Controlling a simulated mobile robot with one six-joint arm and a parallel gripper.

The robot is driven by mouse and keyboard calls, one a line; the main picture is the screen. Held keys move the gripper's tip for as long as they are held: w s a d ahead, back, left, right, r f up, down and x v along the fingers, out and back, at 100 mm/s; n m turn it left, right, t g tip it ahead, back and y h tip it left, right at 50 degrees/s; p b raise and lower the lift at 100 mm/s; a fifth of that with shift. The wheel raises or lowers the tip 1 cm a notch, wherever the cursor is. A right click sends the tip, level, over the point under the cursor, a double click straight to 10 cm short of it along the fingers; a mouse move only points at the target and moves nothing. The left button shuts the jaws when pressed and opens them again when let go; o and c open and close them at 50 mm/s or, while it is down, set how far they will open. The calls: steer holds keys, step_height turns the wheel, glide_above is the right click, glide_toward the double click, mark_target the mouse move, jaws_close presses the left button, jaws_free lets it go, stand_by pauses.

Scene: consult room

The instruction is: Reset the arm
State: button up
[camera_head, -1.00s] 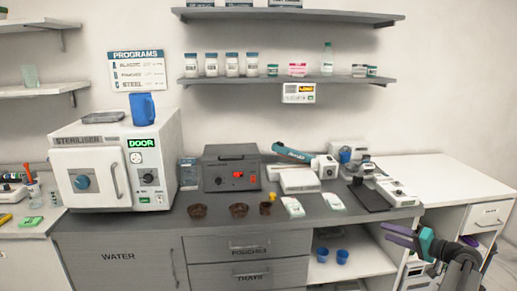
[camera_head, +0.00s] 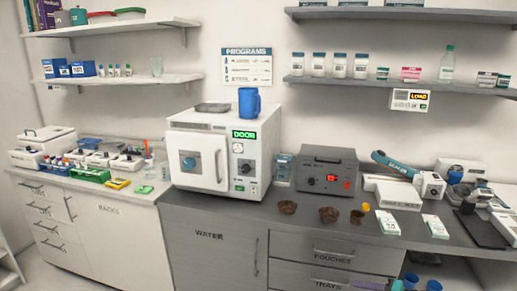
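The rest of the gripper and the arm are out of view. I cannot tell whether it is open or shut, and nothing is seen held in it.
A white steriliser (camera_head: 215,157) with a blue jug (camera_head: 249,101) on top stands on the counter. Right of it are a dark grey device (camera_head: 328,171), brown bowls (camera_head: 328,215) and white packets (camera_head: 388,222). Blue cups (camera_head: 411,280) sit below. Floor shows at lower left.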

steer(key=s+a+f+n+g, duration=0.1)
steer(key=s+a+f+g, duration=0.15)
steer(key=a+f, duration=0.55)
steer(key=s+a+f+n+g, duration=0.1)
steer(key=s+a+f+g, duration=0.2)
steer(key=a, duration=0.9)
steer(key=s+a+f+n+g, duration=0.2)
steer(key=s+a+f+g, duration=0.2)
steer(key=s+a+f, duration=0.6)
steer(key=s+a+f+n+g+h, duration=0.2)
steer(key=s+a+f+g, duration=0.1)
steer(key=s, duration=0.5)
steer(key=s+a+f+n+g+h, duration=0.1)
steer(key=s+a+f+g+h, duration=0.2)
steer(key=s, duration=0.4)
steer(key=s+d+f+h, duration=0.2)
steer(key=s+d+h, duration=0.2)
steer(key=d, duration=0.6)
steer(key=shift+s+d, duration=0.15)
steer(key=shift+s, duration=0.6)
steer(key=shift+t, duration=0.25)
